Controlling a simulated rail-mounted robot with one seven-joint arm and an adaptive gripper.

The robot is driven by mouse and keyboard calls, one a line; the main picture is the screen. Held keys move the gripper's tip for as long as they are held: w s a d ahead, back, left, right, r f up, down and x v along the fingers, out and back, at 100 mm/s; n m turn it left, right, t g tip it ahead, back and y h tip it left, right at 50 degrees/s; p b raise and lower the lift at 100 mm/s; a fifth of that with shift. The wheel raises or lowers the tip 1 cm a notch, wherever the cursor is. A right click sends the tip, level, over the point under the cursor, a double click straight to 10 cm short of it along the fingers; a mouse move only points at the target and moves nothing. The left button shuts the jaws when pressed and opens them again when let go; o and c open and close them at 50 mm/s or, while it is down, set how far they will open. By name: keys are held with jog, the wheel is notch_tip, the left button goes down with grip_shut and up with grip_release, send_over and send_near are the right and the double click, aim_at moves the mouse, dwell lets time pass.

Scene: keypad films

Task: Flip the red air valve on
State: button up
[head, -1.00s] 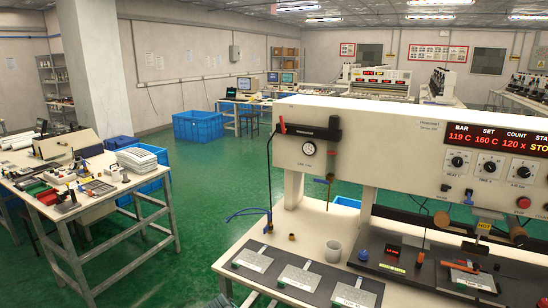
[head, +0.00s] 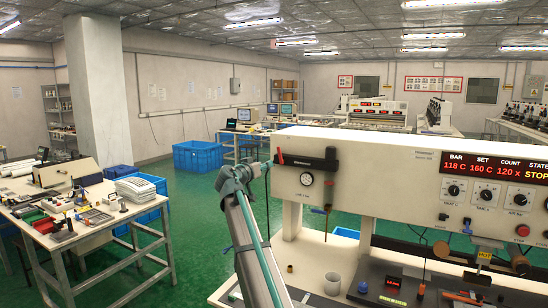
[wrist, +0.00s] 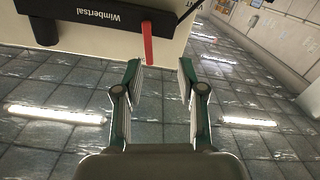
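The red air valve lever (head: 280,157) sticks up at the left end of a black valve body (head: 310,162) on the cream machine's front. In the wrist view, the red lever (wrist: 148,42) extends from the black body (wrist: 95,20) marked "Wimbertsal". My gripper (wrist: 160,63) is open and empty, its two fingers apart. The lever's free end appears beyond the gap between the fingertips, nearer the left finger. In the head view, my gripper (head: 262,168) is just left of the lever, partly hidden by my own arm. I cannot tell whether they touch.
A round pressure gauge (head: 306,179) sits below the valve. The display (head: 487,170) reads 118 C, 160 C, 120 and STOP. A cluttered table (head: 85,215) is at left, with open green floor between.

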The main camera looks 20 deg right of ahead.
aim_at(279, 153)
jog(key=shift+h, duration=0.3)
jog(key=w+d+r+p, duration=0.1)
jog(key=w+d, duration=0.1)
jog(key=d, duration=0.1)
jog(key=w+d+r+p, duration=0.1)
jog(key=w+d, duration=0.1)
jog(key=w+d+r+p, duration=0.1)
jog(key=w+d, duration=0.1)
jog(key=d, duration=0.1)
jog(key=shift+d, duration=0.35)
jog(key=shift+w+d+f+p, duration=0.1)
jog(key=shift+w+d+p, duration=0.2)
jog(key=shift+d+p, duration=0.1)
grip_shut()
